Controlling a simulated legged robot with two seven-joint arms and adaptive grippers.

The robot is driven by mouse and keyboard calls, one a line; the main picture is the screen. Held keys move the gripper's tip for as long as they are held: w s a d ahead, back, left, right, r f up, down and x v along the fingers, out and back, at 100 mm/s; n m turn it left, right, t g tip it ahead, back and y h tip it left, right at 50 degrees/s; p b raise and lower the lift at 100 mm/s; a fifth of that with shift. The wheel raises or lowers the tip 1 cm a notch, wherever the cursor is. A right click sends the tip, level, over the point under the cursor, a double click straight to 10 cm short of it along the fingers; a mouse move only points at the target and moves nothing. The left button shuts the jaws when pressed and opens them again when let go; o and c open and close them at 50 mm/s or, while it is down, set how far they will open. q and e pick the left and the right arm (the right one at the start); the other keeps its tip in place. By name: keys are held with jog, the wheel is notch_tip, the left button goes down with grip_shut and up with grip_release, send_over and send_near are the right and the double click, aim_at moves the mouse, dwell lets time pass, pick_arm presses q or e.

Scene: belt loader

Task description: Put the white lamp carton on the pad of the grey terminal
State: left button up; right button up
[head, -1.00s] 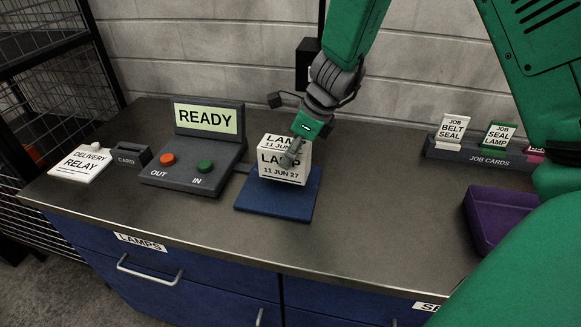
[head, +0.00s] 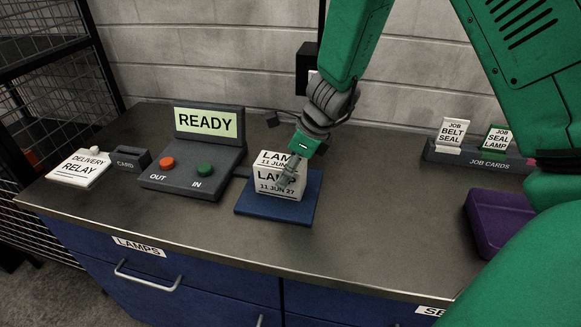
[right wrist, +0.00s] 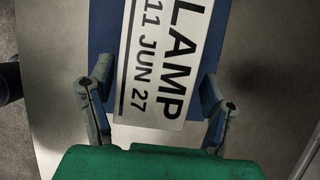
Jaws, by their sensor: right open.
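The white lamp carton (head: 266,183), printed "LAMP 11 JUN 27", appears to stand upright on the blue pad (head: 262,210) beside the grey terminal (head: 152,180). The terminal's screen (head: 206,120) reads READY. My right gripper (head: 287,181) is at the carton, its fingers covering part of the print. In the right wrist view my right gripper (right wrist: 158,88) is open, one finger on each side of the carton (right wrist: 160,60), with narrow gaps beside it. The pad (right wrist: 102,40) shows beneath the carton there. My left gripper is not in view.
A red OUT button and a green IN button sit on the terminal. A delivery card (head: 80,169) lies at left by the card slot (head: 131,159). A job card rack (head: 480,158) and purple tray (head: 500,222) are at right. The middle-right counter is clear.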

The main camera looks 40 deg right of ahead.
jog(key=v, duration=0.2)
jog(key=p+v, duration=0.1)
jog(key=v, duration=0.1)
jog(key=a+v, duration=0.1)
jog(key=v, duration=0.1)
jog(key=shift+w+r+p, duration=0.1)
jog(key=shift+r+p, duration=0.1)
jog(key=shift+p, duration=0.1)
pick_arm(q)
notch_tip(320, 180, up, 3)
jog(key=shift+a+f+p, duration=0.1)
jog(key=shift+p, duration=0.5)
pick_arm(e)
jog(key=v, duration=0.6)
jog(key=shift+d, duration=0.4)
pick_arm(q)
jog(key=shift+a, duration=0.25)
pick_arm(e)
jog(key=shift+a+f, duration=0.1)
jog(key=shift+a, duration=0.1)
